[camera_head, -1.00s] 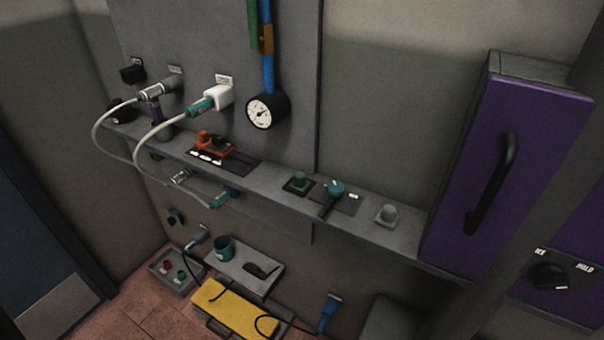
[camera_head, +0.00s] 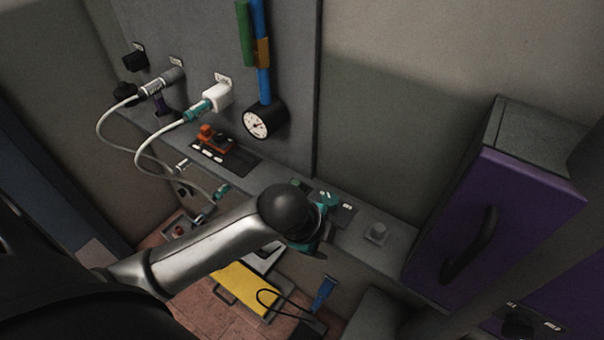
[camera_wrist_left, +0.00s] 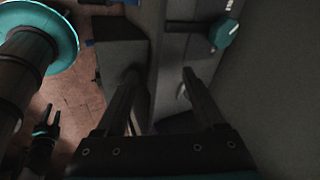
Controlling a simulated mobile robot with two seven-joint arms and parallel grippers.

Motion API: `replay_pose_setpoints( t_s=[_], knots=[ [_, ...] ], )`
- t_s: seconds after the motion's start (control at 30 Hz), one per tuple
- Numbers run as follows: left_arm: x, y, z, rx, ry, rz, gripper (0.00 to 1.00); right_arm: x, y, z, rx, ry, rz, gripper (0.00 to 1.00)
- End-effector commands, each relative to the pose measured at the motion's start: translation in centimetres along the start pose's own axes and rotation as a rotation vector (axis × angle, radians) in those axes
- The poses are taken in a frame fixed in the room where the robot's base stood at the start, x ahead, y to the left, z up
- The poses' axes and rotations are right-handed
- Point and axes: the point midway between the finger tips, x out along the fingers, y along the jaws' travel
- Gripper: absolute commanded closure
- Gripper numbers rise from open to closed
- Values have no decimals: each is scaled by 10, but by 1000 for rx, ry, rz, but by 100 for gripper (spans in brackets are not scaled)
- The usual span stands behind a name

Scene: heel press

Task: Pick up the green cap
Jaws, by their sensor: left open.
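The green cap (camera_head: 297,183) sits on the grey shelf in the head view, left of the teal knob. My left arm hides most of it, and only a small green edge shows. My left gripper (camera_wrist_left: 158,74) is open in the left wrist view, with its two fingers apart and nothing seen between them. In the head view its fingers are mostly hidden behind my own wrist. I cannot make out the green cap in the left wrist view.
The teal knob (camera_head: 329,199) with its dark lever is close beside my left wrist; it also shows in the left wrist view (camera_wrist_left: 224,32). A grey knob (camera_head: 377,232) stands farther right on the shelf (camera_head: 400,258). A purple cabinet (camera_head: 470,200) bounds the right. A gauge (camera_head: 265,119) hangs behind.

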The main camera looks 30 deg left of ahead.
Motion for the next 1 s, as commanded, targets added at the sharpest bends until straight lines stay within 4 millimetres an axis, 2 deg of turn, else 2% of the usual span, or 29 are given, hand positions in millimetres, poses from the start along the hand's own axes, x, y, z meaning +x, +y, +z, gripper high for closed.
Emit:
replay_pose_setpoints(
  t_s=[0.03, 0.2, 0.4, 0.5, 0.63, 0.77, 0.87, 1.0],
  knots=[
    [-8, -17, 4, 151, -12, -9, 29, -1, 1, 0, 0, -1, 1, 50],
    [-37, -55, 19, 644, -55, 6, 29, -6, 1, 1, -1, -2, 1, 50],
    [-77, -89, 53, 1122, -133, 83, 29, -11, 0, 3, -1, -6, 0, 50],
    [-94, -98, 69, 1287, -159, 130, 29, -13, 0, 3, -1, -6, 0, 50],
    [-110, -105, 84, 1420, -177, 176, 29, -14, 0, 3, -1, -7, 0, 50],
    [-113, -107, 90, 1476, -179, 199, 29, -14, 0, 3, -1, -7, 0, 50],
    [-103, -106, 93, 1482, -177, 204, 29, -13, 0, 3, -1, -7, 0, 50],
    [-75, -105, 100, 1479, -176, 204, 29, -9, 0, 3, -1, -6, 0, 50]
  ],
)
